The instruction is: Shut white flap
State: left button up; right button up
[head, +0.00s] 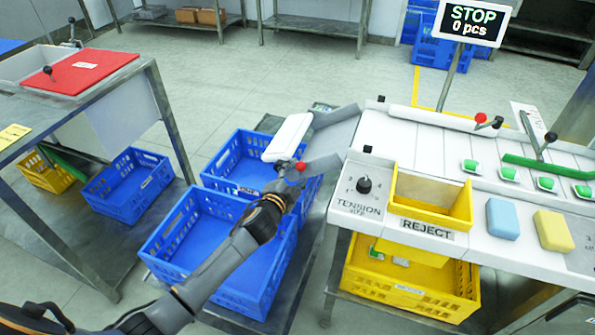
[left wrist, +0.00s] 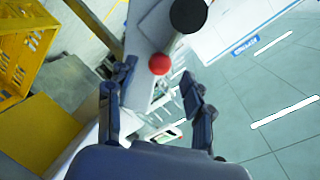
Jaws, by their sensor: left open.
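The white flap (head: 287,137) stands out at the left end of the conveyor, above the blue crates, beside grey chute plates (head: 335,138). A red ball knob (head: 300,167) shows just below its near end. My left gripper (head: 287,172) is at this knob, its fingers small and partly hidden in the head view. In the left wrist view, the open fingers (left wrist: 157,92) stand either side of the red knob (left wrist: 159,64), which appears just past the tips, with a black cylinder (left wrist: 188,15) behind it. I cannot tell whether they touch it. My right gripper is not in view.
Two blue crates (head: 215,235) stand below the flap. A yellow reject bin (head: 432,192) and tension knob (head: 364,185) sit on the conveyor's near end. A table with a red lid (head: 95,70) is at left. The floor behind the flap is clear.

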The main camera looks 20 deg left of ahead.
pick_arm(q)
jog(key=shift+x, duration=1.1)
grip_shut()
